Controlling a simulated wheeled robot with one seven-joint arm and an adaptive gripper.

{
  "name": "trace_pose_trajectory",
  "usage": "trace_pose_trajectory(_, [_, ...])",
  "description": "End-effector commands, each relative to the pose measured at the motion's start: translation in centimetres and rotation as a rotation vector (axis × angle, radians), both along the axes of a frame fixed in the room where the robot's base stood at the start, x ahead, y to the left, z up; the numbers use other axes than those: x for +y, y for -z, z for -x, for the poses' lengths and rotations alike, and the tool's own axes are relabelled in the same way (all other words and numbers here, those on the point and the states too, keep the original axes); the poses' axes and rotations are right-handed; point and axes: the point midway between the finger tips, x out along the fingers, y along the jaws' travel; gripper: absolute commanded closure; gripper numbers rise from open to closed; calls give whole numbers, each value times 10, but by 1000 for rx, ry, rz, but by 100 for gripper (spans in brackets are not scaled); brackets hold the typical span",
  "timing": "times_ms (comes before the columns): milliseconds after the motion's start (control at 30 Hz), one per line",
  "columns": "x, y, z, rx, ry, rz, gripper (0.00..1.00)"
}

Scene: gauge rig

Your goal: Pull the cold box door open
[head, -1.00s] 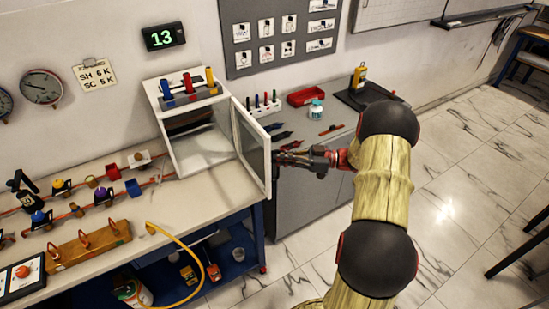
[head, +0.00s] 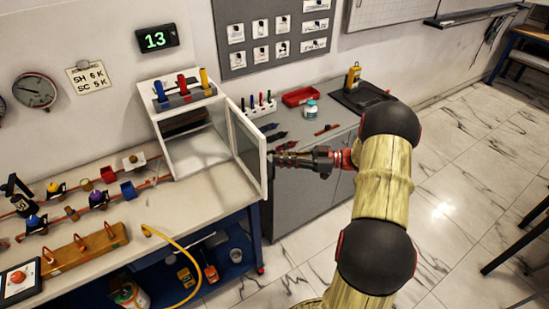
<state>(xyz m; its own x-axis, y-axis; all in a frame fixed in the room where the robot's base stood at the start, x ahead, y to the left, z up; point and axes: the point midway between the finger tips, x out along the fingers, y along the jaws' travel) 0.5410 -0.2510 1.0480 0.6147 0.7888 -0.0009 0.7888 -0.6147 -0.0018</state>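The white cold box (head: 190,140) stands at the right end of the left bench. Its glass-paned door (head: 248,148) is hinged on the right and stands open, swung out toward the front, so the inside shows. My gripper (head: 275,160) is at the door's outer right side, close to its edge. I cannot tell whether it touches the door. Its fingertips are small and partly behind the door edge, so their opening does not show clearly.
Colored handles (head: 182,92) stand on the box top. The bench (head: 180,200) holds valves and a wooden block (head: 85,252). A grey cabinet (head: 300,190) with a red tray (head: 301,96) and a jar (head: 311,108) stands right of the door.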

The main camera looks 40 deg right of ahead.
Motion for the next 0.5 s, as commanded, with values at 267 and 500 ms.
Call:
trace_pose_trajectory(267, [-47,1,35,-1,4,1,87])
trace_pose_trajectory(500, [-70,1,54,0,2,0,87])
